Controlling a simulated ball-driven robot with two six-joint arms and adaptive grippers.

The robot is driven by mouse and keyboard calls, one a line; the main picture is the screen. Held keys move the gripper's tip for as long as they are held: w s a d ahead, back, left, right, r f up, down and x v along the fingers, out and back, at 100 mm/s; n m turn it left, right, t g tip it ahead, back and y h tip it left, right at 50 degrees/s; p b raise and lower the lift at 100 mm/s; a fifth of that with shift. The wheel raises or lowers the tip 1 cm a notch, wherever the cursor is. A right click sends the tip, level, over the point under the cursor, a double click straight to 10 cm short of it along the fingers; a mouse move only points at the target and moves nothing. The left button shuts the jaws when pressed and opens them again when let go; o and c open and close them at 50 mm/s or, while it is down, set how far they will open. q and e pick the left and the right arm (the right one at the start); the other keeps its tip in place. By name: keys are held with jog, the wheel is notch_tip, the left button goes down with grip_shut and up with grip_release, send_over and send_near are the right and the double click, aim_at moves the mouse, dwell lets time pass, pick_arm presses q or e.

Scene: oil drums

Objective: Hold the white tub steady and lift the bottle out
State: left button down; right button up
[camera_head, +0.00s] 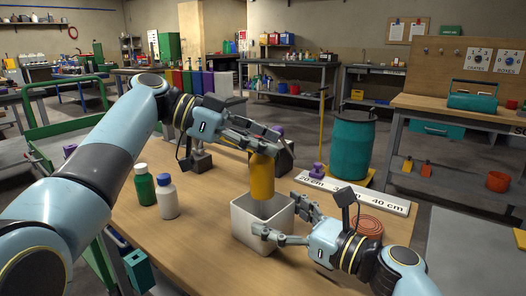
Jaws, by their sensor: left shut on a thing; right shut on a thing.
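The white tub (243,226) stands upright on the wooden table. The bottle (262,177) is yellow-orange and upright, with its lower end at the level of the tub's opening; I cannot tell whether its base is clear of the rim. My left gripper (268,145) is shut on the top of the bottle, above the tub. My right gripper (270,222) is shut on the right side of the tub, its fingers at the near wall and the rim. The bottle's cap is hidden by the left fingers.
A green bottle (145,187) and a white bottle with a blue cap (167,198) stand left of the tub. A ruler board (352,191) and a coiled reddish-brown thing (367,226) lie to the right.

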jog(key=o, duration=0.9)
